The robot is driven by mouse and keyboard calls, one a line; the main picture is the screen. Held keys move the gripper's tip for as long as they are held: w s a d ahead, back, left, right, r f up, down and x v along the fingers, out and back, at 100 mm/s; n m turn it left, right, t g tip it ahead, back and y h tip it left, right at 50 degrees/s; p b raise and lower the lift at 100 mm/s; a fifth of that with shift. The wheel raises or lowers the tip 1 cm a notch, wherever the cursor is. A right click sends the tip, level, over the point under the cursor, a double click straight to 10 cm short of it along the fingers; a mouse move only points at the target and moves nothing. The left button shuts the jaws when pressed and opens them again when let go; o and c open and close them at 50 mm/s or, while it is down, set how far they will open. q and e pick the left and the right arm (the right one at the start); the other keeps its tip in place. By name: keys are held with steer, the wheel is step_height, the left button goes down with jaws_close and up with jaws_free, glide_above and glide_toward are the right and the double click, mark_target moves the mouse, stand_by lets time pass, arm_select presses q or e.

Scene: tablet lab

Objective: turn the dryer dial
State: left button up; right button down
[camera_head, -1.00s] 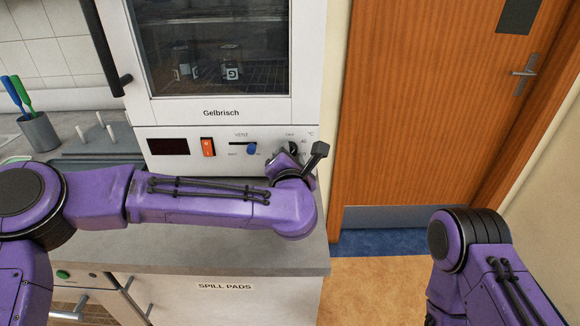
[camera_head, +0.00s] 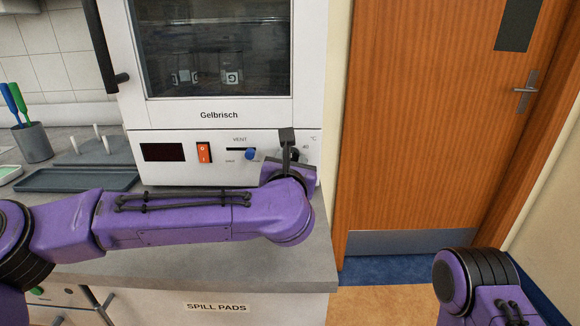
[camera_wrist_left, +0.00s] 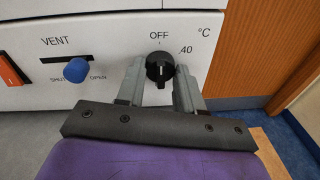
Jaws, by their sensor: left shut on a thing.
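The dryer (camera_head: 175,120) is a white cabinet with a glass door and a control panel. Its black round dial (camera_wrist_left: 158,66) sits below the OFF mark and left of the 40 mark in the left wrist view; in the head view my gripper mostly hides it. My left gripper (camera_wrist_left: 159,84) is shut on the dial, one finger on either side. It also shows in front of the panel in the head view (camera_head: 290,160). Of my right arm only a purple part shows at the lower right; its gripper is out of view.
Left of the dial are a blue vent slider knob (camera_head: 250,154), an orange rocker switch (camera_head: 204,152) and a dark display (camera_head: 163,152). A wooden door (camera_head: 425,130) is at right.

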arm_select(q)
steer(key=shift+f, duration=0.1)
stand_by(0.3)
steer(key=o, duration=1)
steer(key=shift+o, duration=0.2)
steer(key=shift+s, duration=0.15)
steer(key=s+r+b, duration=0.1)
steer(key=s, duration=0.9)
steer(key=shift+s+a, duration=0.15)
steer(key=shift+a, duration=0.15)
